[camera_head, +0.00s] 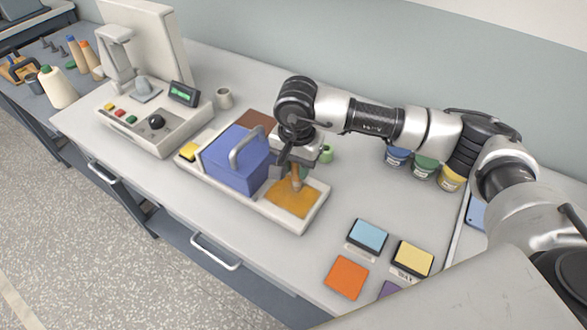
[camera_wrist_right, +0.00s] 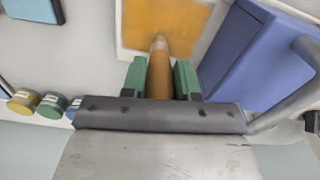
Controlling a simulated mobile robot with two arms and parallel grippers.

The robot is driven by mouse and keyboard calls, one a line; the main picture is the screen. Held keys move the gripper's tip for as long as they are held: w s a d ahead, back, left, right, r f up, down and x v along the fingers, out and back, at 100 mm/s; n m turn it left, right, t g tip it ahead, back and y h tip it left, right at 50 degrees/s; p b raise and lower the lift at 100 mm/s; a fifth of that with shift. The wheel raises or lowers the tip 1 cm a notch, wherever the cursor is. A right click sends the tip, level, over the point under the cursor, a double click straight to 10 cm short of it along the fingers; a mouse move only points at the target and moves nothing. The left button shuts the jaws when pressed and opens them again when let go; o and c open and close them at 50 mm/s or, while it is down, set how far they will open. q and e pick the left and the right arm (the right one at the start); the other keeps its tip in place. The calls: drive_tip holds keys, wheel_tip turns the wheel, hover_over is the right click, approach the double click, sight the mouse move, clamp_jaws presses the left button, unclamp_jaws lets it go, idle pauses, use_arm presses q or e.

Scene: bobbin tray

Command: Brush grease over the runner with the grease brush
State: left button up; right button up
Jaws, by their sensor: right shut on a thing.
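My right gripper (camera_head: 295,163) is shut on the grease brush (camera_head: 297,180), which points down over the right end of a pale tray (camera_head: 305,222). In the right wrist view the brush's brown handle (camera_wrist_right: 159,72) sits between the two green fingertips (camera_wrist_right: 160,82). Below it, an amber-orange surface (camera_head: 288,204) fills that tray end; it also shows in the wrist view (camera_wrist_right: 165,25). I cannot tell whether this is the runner or grease, or whether the bristles touch it. My left gripper is not in view.
A blue block with a grey handle (camera_head: 236,168) stands in the tray, close left of the brush. Coloured pads (camera_head: 368,235) lie front right. A machine (camera_head: 150,110) stands left. Bare tabletop lies right of the tray.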

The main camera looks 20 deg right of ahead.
drive_tip(key=shift+w+d+f, duration=0.1)
drive_tip(key=shift+w+d, duration=0.2)
drive_tip(key=shift+d, duration=0.1)
drive_tip(key=shift+s+a+b, duration=0.45)
drive_tip(key=shift+s+a, duration=0.45)
drive_tip(key=shift+a, duration=0.3)
drive_tip(key=shift+s+a+b, duration=0.45)
drive_tip(key=shift+s+a, duration=0.45)
drive_tip(key=shift+a, duration=0.25)
drive_tip(key=shift+w+d+b, duration=0.4)
drive_tip(key=shift+d+b, duration=0.1)
drive_tip(key=shift+d, duration=0.05)
drive_tip(key=shift+w+d+b, duration=0.7)
drive_tip(key=shift+w+d, duration=0.2)
drive_tip(key=shift+d, duration=0.25)
drive_tip(key=shift+w+d+b, duration=0.55)
drive_tip(key=shift+d, duration=0.05)
drive_tip(key=shift+s+a, duration=0.55)
drive_tip(key=shift+a, duration=0.05)
drive_tip(key=shift+s+a+b, duration=0.4)
drive_tip(key=shift+s+a, duration=0.4)
drive_tip(key=shift+a, duration=0.25)
drive_tip(key=shift+s+a+b, duration=0.35)
drive_tip(key=shift+s+a, duration=0.1)
drive_tip(key=shift+a, duration=0.2)
